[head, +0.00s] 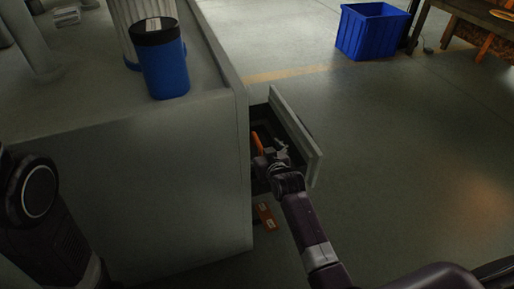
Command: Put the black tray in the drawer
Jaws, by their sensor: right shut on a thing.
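The drawer (296,136) is pulled out from the right side of the grey cabinet. My right gripper (271,156) reaches into the drawer opening from the front and is shut on a dark thing, which looks like the black tray (264,134). The tray is mostly hidden by the gripper and hard to tell from the dark drawer inside. An orange thing (257,143) shows beside the fingers. My left arm is at the lower left; its gripper is out of view.
A blue canister with a black lid (164,62) stands on the grey cabinet top (70,100). An orange-red item (266,216) is low beside the cabinet, below the drawer. A blue crate (372,32) stands on the floor at the back. The floor to the right is clear.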

